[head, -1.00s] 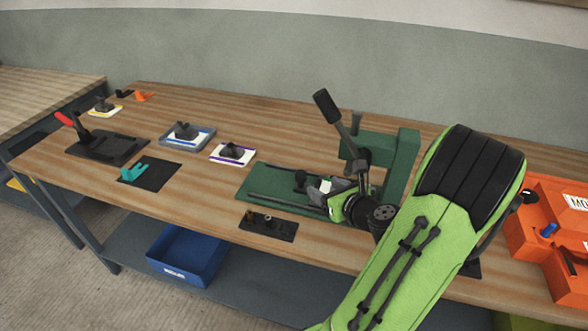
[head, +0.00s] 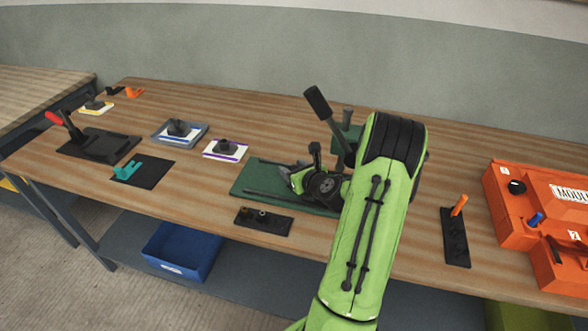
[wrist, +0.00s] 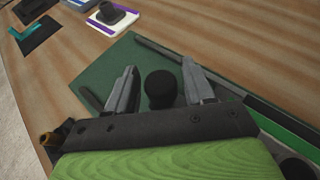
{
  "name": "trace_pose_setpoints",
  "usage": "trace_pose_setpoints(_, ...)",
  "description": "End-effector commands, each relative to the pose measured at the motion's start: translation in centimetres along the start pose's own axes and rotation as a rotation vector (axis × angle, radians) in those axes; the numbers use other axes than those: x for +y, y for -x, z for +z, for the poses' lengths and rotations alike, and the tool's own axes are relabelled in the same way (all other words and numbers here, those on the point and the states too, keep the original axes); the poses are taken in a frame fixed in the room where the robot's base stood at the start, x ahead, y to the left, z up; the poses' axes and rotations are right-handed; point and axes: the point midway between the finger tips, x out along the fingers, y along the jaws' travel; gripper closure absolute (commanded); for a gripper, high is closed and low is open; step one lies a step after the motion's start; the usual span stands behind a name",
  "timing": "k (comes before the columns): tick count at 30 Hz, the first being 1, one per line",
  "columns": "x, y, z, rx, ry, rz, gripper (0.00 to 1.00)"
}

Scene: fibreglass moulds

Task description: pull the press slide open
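The press has a green base (head: 250,186) with dark rails, and a dark hand lever (head: 322,108) leaning up at the back. Its green frame (head: 350,134) is mostly hidden behind my arm. My gripper (head: 287,173) is low over the base. In the wrist view my gripper (wrist: 159,68) is open, with its two grey fingers either side of a round black knob (wrist: 160,90), which looks like the slide's handle. Gaps show between the knob and both fingers. The rest of the slide is hidden by my gripper and wrist.
A small dark plate (head: 262,221) lies in front of the press. A purple-edged white block (head: 226,149) and a grey tray (head: 180,133) are to its left. A black holder with an orange peg (head: 457,238) and an orange case (head: 540,215) are to the right.

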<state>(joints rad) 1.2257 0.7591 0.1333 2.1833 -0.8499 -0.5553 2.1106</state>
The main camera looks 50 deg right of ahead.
Motion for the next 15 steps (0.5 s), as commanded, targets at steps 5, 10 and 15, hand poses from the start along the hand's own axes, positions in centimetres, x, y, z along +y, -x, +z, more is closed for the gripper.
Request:
trace_pose_setpoints(5,0.00,0.03,0.00,0.000,0.000,0.000,0.76)
trace_pose_setpoints(10,0.00,0.04,0.00,0.000,0.000,0.000,1.00)
trace_pose_setpoints(15,0.13,-0.04,0.09,0.001,0.001,0.001,1.00)
